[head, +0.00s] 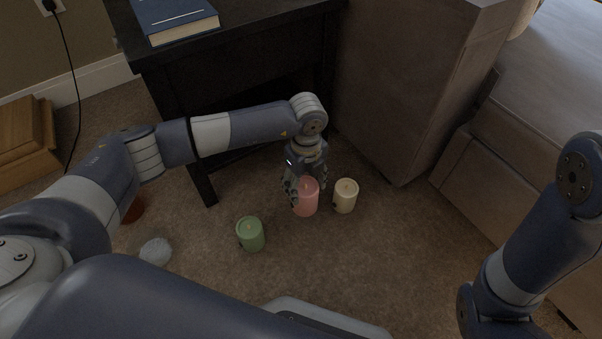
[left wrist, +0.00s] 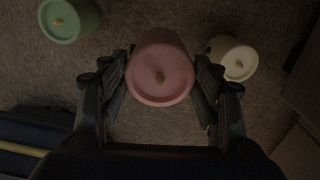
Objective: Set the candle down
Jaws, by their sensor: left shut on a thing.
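A pink candle (head: 307,199) is upright in my left gripper (head: 304,190), low at the carpet. In the left wrist view the pink candle (left wrist: 160,72) sits between the two fingers of the left gripper (left wrist: 160,85), which are shut on its sides. I cannot tell whether its base touches the carpet. A cream candle (head: 345,195) stands just to its right, and a green candle (head: 250,234) stands to its left and nearer to me. Both also show in the left wrist view, cream (left wrist: 232,58) and green (left wrist: 70,19). My right gripper is out of view.
A dark side table (head: 228,45) with a blue book (head: 175,18) on it stands behind the candles. A grey sofa (head: 420,80) is to the right. A white fluffy object (head: 155,251) and a reddish-brown object (head: 133,209) lie at the left. Carpet in front is clear.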

